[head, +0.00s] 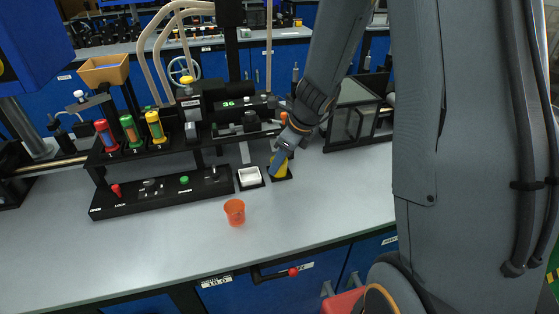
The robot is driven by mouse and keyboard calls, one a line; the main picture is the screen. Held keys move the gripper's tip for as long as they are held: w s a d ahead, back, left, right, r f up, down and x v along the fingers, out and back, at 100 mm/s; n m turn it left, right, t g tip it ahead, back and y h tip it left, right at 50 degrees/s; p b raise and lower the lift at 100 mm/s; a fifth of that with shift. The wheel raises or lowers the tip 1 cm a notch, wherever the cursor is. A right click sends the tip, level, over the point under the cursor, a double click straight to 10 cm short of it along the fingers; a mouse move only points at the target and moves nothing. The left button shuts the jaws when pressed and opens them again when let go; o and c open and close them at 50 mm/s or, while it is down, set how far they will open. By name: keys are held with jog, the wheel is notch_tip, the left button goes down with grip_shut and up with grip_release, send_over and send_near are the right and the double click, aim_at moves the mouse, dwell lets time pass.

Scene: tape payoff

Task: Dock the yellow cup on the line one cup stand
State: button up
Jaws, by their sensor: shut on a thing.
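The yellow cup (280,169) is at the right end of the black apparatus, partly covered by my gripper (281,157). My gripper reaches down from the upper right and is shut on the cup. A small black square stand (288,177) shows around and below the cup's base. I cannot tell whether the cup rests on this stand or hangs just above it. No label on the stand is readable.
A white square dish (249,176) in a black holder sits just left of the stand. An orange cup (235,212) stands on the open bench in front. A black control panel (160,190) lies left. A glass-sided box (353,115) stands to the right. The front bench is mostly clear.

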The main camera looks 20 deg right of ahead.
jog(key=o, duration=0.7)
jog(key=shift+o, duration=0.2)
jog(key=shift+r, duration=0.1)
jog(key=p+v, duration=1)
jog(key=shift+r, duration=0.4)
jog(key=shift+s+d, duration=0.1)
jog(key=shift+s, duration=0.05)
jog(key=s+a+n+g+h+b, duration=0.1)
jog(key=s+n+b, duration=0.2)
jog(key=s+n, duration=0.5)
jog(key=s+a+n+h+b, duration=0.1)
jog(key=s+n+b, duration=0.3)
jog(key=n, duration=1.4)
jog(key=s+f+h, duration=0.1)
jog(key=s, duration=0.3)
jog(key=shift+a+n+g, duration=0.25)
jog(key=shift+n+g, duration=0.05)
jog(key=shift+g, duration=0.1)
